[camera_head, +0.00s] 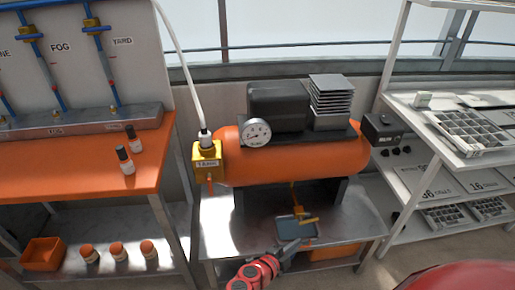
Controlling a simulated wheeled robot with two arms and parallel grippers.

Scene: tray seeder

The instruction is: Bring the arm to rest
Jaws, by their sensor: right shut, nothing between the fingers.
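My right gripper (293,246) reaches in from the bottom middle on its red wrist. It is shut and holds nothing. It is just in front of the steel table's small blue-grey dish (291,229), below the compressor. Whether it touches the dish I cannot tell. A yellow lever (309,220) shows at the dish, under the orange compressor tank (290,165). My left gripper is not in view.
The steel table (230,240) carries the compressor, with a gauge (256,132) and a yellow valve block (207,160) at its left. An orange bench (70,180) with two small bottles stands left. White shelves (420,170) with seed trays stand right.

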